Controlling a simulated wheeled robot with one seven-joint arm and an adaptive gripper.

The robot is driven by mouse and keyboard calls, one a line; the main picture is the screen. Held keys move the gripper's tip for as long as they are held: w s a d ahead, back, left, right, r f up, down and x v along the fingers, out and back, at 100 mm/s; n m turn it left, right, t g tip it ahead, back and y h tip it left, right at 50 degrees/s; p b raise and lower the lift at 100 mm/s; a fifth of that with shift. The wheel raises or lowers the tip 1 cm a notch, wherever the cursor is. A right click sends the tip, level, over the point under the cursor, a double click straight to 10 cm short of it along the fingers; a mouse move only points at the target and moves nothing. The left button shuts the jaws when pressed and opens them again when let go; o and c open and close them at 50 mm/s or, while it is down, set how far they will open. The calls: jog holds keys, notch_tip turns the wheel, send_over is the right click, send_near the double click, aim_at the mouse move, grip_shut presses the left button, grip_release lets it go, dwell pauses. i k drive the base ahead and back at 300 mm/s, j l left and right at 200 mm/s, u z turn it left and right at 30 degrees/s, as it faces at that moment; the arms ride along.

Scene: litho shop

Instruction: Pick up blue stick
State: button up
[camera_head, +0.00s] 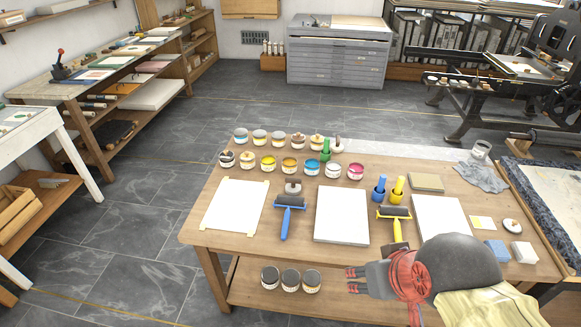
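A small upright blue stick-like piece (379,189) stands on the wooden table (240,244), between a white sheet and a similar yellow upright piece (397,190). A roller with a long blue handle (286,221) lies farther left, between two white sheets. I cannot tell for certain which of these blue things is the blue stick. My gripper (352,281) is at the table's front edge, below and left of the upright blue piece and apart from both. Its red-tipped fingers point left, look apart and hold nothing visible.
Several ink jars (289,165) stand along the table's back left. A yellow-handled roller (394,214) lies close behind my arm. A green upright piece (326,150) stands at the back. Three dark-lidded jars (290,279) sit on the lower shelf. A blue block (497,251) lies at right.

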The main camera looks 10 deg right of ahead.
aim_at(382, 180)
jog(key=i+l, duration=0.3)
jog(key=i, duration=0.15)
jog(key=i+l+z, duration=0.1)
jog(key=i+l, duration=0.25)
jog(key=i, duration=0.1)
